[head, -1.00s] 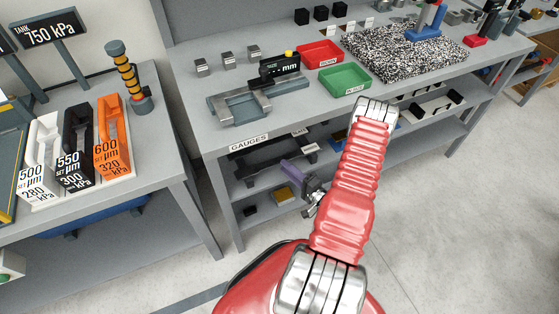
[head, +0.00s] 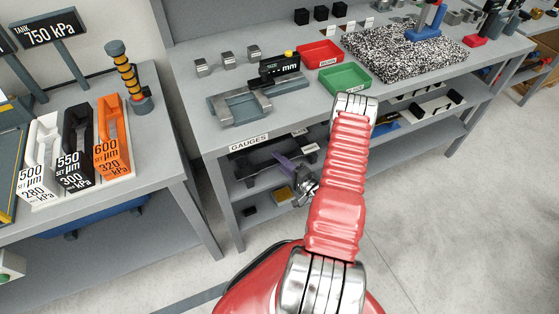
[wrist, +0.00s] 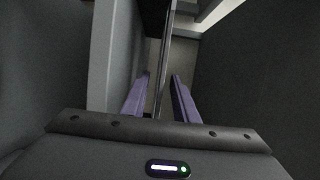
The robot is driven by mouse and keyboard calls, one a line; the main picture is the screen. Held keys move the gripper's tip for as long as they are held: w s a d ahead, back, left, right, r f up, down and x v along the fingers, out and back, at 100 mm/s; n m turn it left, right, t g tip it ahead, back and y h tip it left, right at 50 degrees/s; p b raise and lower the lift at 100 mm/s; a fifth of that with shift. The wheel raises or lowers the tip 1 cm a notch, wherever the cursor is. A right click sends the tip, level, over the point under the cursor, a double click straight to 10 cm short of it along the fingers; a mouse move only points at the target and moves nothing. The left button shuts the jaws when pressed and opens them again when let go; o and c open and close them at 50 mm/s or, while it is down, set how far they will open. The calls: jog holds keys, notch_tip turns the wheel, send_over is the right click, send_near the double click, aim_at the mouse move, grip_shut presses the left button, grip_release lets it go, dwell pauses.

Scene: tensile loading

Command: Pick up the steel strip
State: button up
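In the wrist view a thin grey edge-on strip (wrist: 163,65), which looks like the steel strip, runs between the two purple fingers of my gripper (wrist: 160,92). The fingers stand apart, with a gap visible on both sides of the strip. In the head view my gripper (head: 284,162) reaches into the shelf space under the gauge bench, beside dark holders. I cannot make out the strip in the head view. Its far end is also unclear in the wrist view.
A pale upright wall (wrist: 104,55) stands close left of the fingers in the wrist view, and a dark surface lies at right. The bench (head: 215,140) is above my gripper. A yellow block (head: 282,194) sits on the lower shelf. Green (head: 345,80) and red (head: 320,54) trays stand on top.

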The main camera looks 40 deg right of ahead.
jog(key=shift+c, duration=0.4)
grip_shut()
jog(key=shift+f, duration=0.1)
dwell(0.8)
